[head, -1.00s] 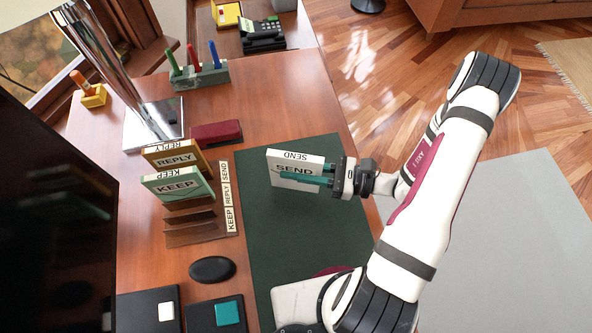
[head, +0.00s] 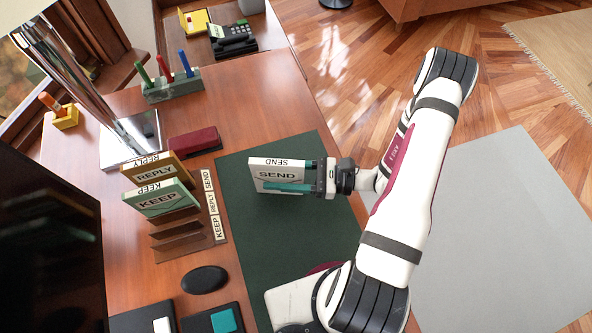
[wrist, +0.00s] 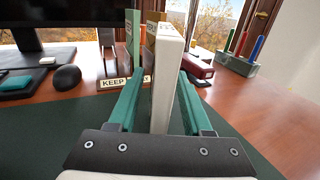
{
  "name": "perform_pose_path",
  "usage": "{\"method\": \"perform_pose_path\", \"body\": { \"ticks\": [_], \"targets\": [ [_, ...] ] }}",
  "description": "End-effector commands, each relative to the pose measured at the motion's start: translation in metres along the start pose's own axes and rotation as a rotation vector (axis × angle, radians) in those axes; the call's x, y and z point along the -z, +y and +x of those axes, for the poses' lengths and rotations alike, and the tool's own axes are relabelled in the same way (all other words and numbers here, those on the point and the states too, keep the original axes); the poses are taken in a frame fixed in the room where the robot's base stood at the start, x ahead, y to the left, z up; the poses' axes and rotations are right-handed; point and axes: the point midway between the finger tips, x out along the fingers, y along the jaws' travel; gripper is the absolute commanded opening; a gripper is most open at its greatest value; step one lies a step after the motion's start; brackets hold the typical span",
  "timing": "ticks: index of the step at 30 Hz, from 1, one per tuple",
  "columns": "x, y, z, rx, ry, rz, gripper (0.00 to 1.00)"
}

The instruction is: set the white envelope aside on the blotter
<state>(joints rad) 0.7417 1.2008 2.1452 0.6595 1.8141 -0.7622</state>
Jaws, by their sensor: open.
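The white envelope (head: 277,176), marked SEND, stands upright on the dark green blotter (head: 265,230) in the head view. My gripper (head: 290,183) reaches in from the right with its teal fingers along the envelope's two faces. In the wrist view the envelope (wrist: 166,85) stands between the open fingers of my gripper (wrist: 160,88). A gap shows on its left; on its right I cannot tell whether the finger touches.
A brown sorter (head: 180,240) to the left holds a green KEEP envelope (head: 157,203) and an orange REPLY envelope (head: 160,172). A lamp (head: 130,140), a maroon stapler (head: 193,142) and a pen holder (head: 172,86) stand behind. The blotter's front area is clear.

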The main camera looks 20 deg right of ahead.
Motion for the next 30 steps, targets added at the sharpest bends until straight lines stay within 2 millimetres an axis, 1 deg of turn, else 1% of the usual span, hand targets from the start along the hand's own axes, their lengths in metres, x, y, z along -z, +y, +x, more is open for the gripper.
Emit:
{"method": "perform_pose_path", "body": {
  "ticks": [2, 5, 12, 15, 18, 22, 30],
  "targets": [
    [-0.002, 0.0, 0.0, 0.0, 0.0, 0.0, 0.5],
    [-0.003, -0.001, -0.012, 0.005, -0.001, -0.001, 0.5],
    [-0.002, -0.001, -0.072, 0.007, 0.001, -0.003, 0.5],
    [-0.002, 0.0, -0.093, 0.005, 0.001, -0.001, 0.5],
    [-0.003, -0.001, -0.109, 0.003, 0.0, -0.001, 0.5],
    [-0.003, 0.0, -0.119, 0.001, 0.0, 0.0, 0.5],
    [-0.003, 0.0, -0.12, 0.0, 0.0, 0.0, 0.5]
  ]
}}
